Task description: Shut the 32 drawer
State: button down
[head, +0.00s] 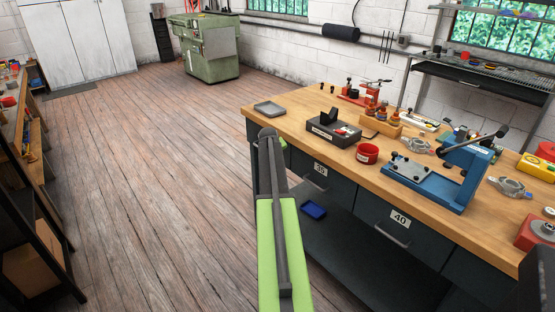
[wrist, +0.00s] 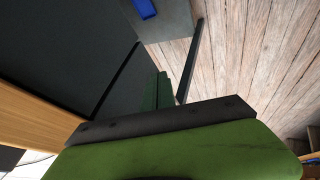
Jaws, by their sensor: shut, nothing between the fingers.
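In the head view, the dark drawer fronts sit under the wooden bench top. One label looks like 35 (head: 320,169), and another drawer reads 40 (head: 399,219). I can read no 32 label; the front left of the first label is partly hidden by my arm. My gripper (wrist: 160,90) is shut and empty; in the head view it is at the far end of my green and black arm, by the bench's left corner. The wrist view shows dark fronts (wrist: 60,50) close by, with a gap between two. I cannot tell how far any drawer is out.
The bench top (head: 285,120) carries a grey tray (head: 269,108), a red cup (head: 367,153) and a blue press (head: 460,175). A blue bin (head: 313,210) lies on the low shelf. Open wooden floor (head: 150,180) spreads left; a dark shelf rack (head: 30,220) stands at far left.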

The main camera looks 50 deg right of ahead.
jog(key=shift+a, duration=0.1)
jog(key=s+a+r+p, duration=0.1)
jog(key=a+r+p, duration=0.7)
jog(key=a, duration=0.1)
jog(key=shift+s+a, duration=0.15)
jog(key=shift+s, duration=0.15)
